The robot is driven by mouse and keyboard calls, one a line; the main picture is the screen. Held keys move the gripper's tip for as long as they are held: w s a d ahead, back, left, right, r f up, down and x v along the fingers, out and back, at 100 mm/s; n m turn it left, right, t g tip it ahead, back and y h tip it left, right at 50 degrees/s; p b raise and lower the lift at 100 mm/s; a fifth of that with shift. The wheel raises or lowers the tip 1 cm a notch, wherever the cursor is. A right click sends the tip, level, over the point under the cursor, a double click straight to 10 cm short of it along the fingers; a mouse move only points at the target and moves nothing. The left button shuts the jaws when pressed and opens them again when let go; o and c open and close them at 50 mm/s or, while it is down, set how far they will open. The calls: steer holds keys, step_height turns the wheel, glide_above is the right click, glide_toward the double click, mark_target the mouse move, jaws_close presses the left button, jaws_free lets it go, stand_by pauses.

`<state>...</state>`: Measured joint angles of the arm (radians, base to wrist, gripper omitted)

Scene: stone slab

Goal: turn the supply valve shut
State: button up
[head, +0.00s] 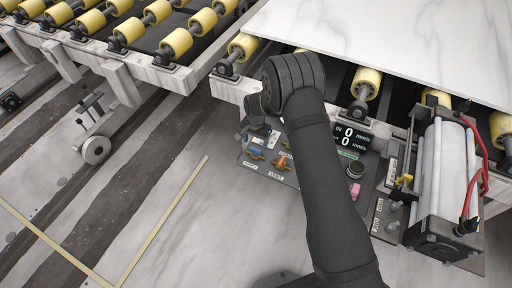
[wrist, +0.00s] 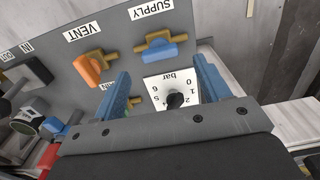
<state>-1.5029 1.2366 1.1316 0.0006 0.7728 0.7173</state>
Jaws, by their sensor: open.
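The supply valve shows in the wrist view as a blue handle (wrist: 162,51) on a brass body, beside the upside-down SUPPLY label (wrist: 152,10). Its handle looks roughly in line with the brass body. In the head view the blue handle (head: 256,151) is small, at the panel's left. My gripper (wrist: 161,68) is open and empty, one blue finger to each side; the valve lies just beyond the fingertips, between their lines, apparently untouched. In the head view my arm hides most of the gripper (head: 254,122).
An orange VENT handle (wrist: 88,69) sits close left of the supply valve in the wrist view. A bar gauge (wrist: 168,88) shows between my fingers. In the head view a display (head: 350,138), a white cylinder (head: 447,175) and a roller conveyor with a marble slab (head: 400,35) stand near.

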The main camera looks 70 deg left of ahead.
mark_target(256, 149)
steer(key=shift+f, duration=2.4)
steer(key=c, duration=1)
